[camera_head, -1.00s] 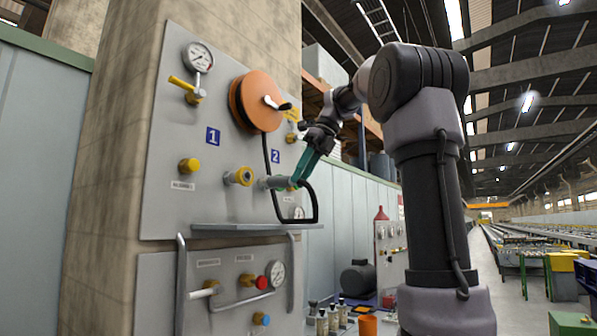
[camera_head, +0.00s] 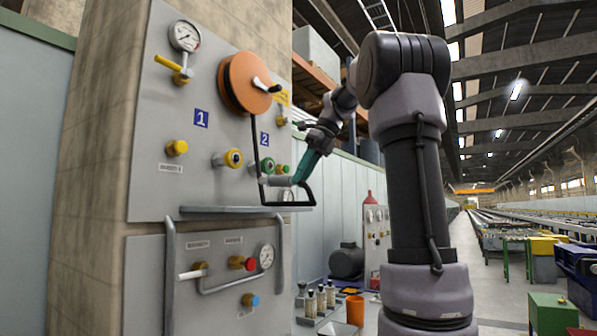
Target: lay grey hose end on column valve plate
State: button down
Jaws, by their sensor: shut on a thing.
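My gripper (camera_head: 299,174), with teal fingers, is shut on the grey hose end (camera_head: 278,181). It holds the hose end level, close in front of the upper valve panel (camera_head: 150,190) on the column and above its narrow grey ledge (camera_head: 230,210). The hose end points left, below and to the right of a brass coupling with a yellow ring (camera_head: 228,159), apart from it. The black hose (camera_head: 255,140) hangs from the orange reel (camera_head: 248,83) and loops under my gripper. Whether the hose end touches the panel, I cannot tell.
A green fitting (camera_head: 283,169) sits just behind the hose end. A yellow knob (camera_head: 177,148) and a gauge (camera_head: 185,36) are on the panel's left. Bent grey handrails (camera_head: 169,275) stand out below the ledge. Bottles (camera_head: 321,298) and an orange cup (camera_head: 355,310) stand below right.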

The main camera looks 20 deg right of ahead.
aim_at(271, 181)
jog(key=shift+w+d+f, duration=0.25)
jog(key=shift+d+f, duration=0.25)
jog(key=shift+f, duration=0.05)
jog(key=shift+w+d+f, duration=0.2)
jog(key=shift+d+f, duration=0.25)
jog(key=shift+f, duration=0.05)
jog(key=w+a+f, duration=0.1)
jog(key=w+a, duration=0.4)
jog(key=w, duration=0.2)
jog(key=shift+w+a+f, duration=0.15)
jog(key=shift+f, duration=0.05)
dwell(1.0)
jog(key=shift+f, duration=0.55)
dwell(0.4)
jog(key=c, duration=0.7)
grip_release()
jog(key=shift+f, duration=0.1)
